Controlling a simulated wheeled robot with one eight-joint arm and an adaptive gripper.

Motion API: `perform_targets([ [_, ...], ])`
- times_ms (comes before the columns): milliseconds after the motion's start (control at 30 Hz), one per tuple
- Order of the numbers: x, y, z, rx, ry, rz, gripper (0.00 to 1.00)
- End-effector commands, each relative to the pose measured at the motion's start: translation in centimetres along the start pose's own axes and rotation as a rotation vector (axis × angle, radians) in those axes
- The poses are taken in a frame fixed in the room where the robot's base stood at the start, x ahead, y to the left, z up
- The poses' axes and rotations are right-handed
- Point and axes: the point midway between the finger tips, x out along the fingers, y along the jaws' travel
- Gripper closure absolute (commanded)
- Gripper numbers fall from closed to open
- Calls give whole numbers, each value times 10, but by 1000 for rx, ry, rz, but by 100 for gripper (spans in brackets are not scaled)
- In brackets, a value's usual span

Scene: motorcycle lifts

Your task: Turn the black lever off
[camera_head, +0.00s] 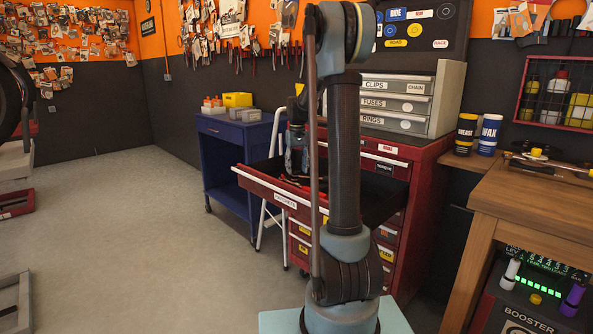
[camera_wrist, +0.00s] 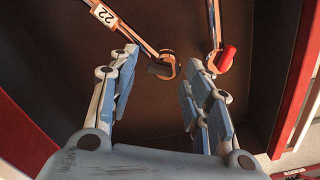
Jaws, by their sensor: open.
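A small black piece (camera_wrist: 159,70), which looks like the black lever, sits at the copper-coloured end of a rod with a "22" label in the wrist view. A red piece (camera_wrist: 228,57) sits on a similar copper-coloured end to its right. Both lie in or over the dark inside of the open red drawer (camera_head: 278,194). My gripper (camera_wrist: 160,82) is open, with its blue fingers spread left and right of the black piece; I cannot tell whether they touch it. In the head view my gripper (camera_head: 297,160) is over the drawer, partly hidden by my arm.
The red cabinet (camera_head: 393,232) carries a grey drawer unit (camera_head: 399,102). A blue cart (camera_head: 232,165) stands to the left, a wooden bench (camera_head: 520,205) to the right. The drawer's red side walls flank my gripper.

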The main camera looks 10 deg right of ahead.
Motion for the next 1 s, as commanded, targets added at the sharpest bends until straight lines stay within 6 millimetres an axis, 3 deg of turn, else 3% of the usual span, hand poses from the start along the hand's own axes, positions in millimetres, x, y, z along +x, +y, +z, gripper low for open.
perform_targets([
  [600, -99, 0, -1, 0, -1, 0, 55],
  [1000, -114, 0, -1, 0, -1, 0, 55],
])
